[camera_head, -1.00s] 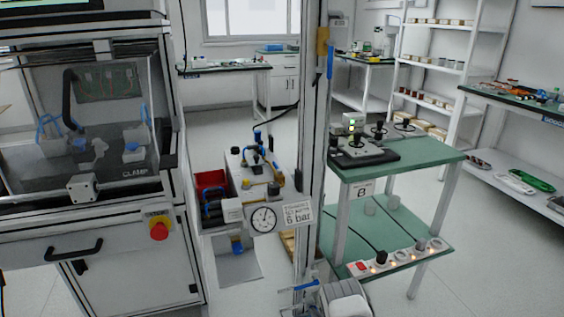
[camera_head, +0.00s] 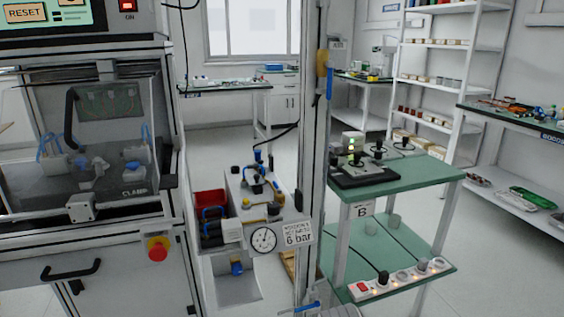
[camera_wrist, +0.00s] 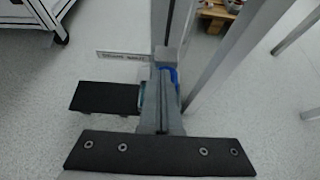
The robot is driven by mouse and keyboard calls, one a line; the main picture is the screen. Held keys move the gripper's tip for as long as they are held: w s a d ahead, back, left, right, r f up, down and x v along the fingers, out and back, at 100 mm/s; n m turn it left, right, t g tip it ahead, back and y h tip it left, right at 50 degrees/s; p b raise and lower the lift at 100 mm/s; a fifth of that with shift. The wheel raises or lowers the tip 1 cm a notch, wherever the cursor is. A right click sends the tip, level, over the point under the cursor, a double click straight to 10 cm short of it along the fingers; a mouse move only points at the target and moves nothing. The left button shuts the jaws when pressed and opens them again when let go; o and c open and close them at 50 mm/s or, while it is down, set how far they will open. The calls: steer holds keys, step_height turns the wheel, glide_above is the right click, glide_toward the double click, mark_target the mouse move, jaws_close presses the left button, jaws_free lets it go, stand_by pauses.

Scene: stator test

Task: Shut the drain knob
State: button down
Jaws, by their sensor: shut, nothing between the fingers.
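My gripper (camera_wrist: 165,85) is shut and empty in the wrist view, its narrow grey fingers pointing away from the dark bolted bar. A blue part (camera_wrist: 173,75) shows just beyond the fingertips, against a grey upright; the fingers hide most of it. I cannot tell whether they touch, or whether this part is the drain knob. In the head view a blue bar (camera_head: 299,308) lies low in front of the upright post, cut by the bottom edge. A small blue fitting (camera_head: 236,267) sits below the round gauge (camera_head: 263,240). No part is plainly recognisable as the drain knob.
A metal post (camera_head: 313,130) rises beside the gauge and its "6 bar" sign (camera_head: 298,234). A machine cabinet (camera_head: 120,250) with a red stop button (camera_head: 157,248) stands left. A green two-level table (camera_head: 425,180) stands right. A dark plate (camera_wrist: 105,97) lies left of the fingers.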

steer(key=shift+w+d, duration=0.1)
steer(key=shift+d, duration=0.1)
steer(key=shift+w+d, duration=0.1)
steer(key=shift+d, duration=0.4)
steer(key=shift+w+d, duration=0.15)
steer(key=shift+d, duration=0.2)
steer(key=shift+r, duration=0.1)
steer(key=s+d+p, duration=0.2)
steer(key=s+p, duration=0.1)
steer(key=s, duration=0.2)
steer(key=shift+s+r, duration=0.25)
steer(key=shift+s, duration=0.1)
stand_by(0.4)
